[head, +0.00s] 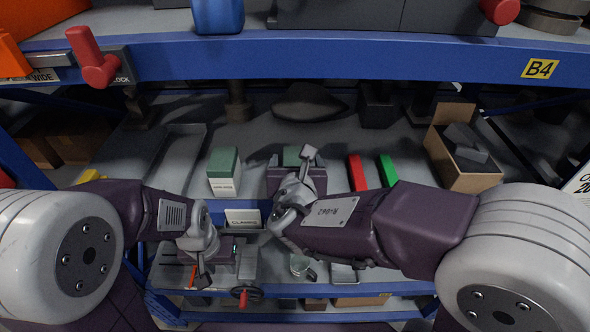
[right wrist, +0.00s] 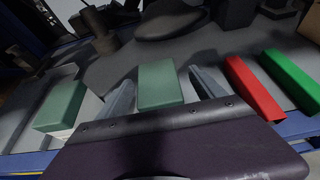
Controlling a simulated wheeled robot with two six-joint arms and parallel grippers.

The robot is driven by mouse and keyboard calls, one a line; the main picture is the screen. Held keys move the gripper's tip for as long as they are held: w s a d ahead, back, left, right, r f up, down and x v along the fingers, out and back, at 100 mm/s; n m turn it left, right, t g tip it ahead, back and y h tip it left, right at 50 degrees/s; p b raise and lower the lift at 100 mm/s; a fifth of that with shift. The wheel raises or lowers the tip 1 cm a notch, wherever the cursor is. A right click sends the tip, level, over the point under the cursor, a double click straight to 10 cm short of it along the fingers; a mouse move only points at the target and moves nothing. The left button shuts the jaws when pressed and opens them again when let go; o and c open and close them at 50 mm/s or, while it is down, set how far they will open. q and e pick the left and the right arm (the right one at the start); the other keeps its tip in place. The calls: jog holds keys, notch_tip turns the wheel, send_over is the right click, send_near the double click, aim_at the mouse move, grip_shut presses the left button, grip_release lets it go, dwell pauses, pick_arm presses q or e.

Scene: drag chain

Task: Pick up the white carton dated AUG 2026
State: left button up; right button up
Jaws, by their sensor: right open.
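A carton with a green top and a white labelled front (head: 224,172) stands on the shelf left of centre; its print is too small to read. A second green-topped block (head: 290,153) stands to its right, mostly hidden by my right gripper (head: 298,162). In the right wrist view, this green block (right wrist: 160,84) lies between the two grey fingers of my open right gripper (right wrist: 164,88). The first carton (right wrist: 60,108) is to the left of the fingers there. My left gripper (head: 205,275) hangs low in front of the lower shelf; its jaws are unclear.
A red bar (head: 357,172) and a green bar (head: 387,170) stand right of my right gripper. An open cardboard box (head: 462,165) is farther right, and an empty grey tray (head: 178,155) is at left. A blue shelf beam (head: 300,57) crosses above.

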aim_at(295, 150)
jog(key=x, duration=0.4)
jog(key=shift+a+f, duration=0.15)
jog(key=shift+w+f, duration=0.2)
jog(key=shift+w, duration=0.15)
jog(key=shift+s+r, duration=0.1)
jog(key=shift+s, duration=0.1)
jog(key=c, duration=1.5)
jog(key=shift+w, duration=0.1)
jog(key=shift+c, duration=1)
notch_tip(295, 150, up, 4)
jog(key=shift+r+p, duration=0.25)
jog(key=shift+p, duration=0.5)
jog(key=s+d+r, duration=0.1)
jog(key=d+r, duration=0.1)
jog(key=d, duration=0.1)
jog(key=s+d+r, duration=0.1)
jog(key=d+r, duration=0.1)
jog(key=d, duration=0.2)
jog(key=s+d+r, duration=0.1)
jog(key=d+r, duration=0.1)
jog(key=d, duration=0.2)
jog(key=shift+s+d+r, duration=0.1)
jog(key=shift+s+r, duration=0.05)
jog(key=shift+r, duration=0.1)
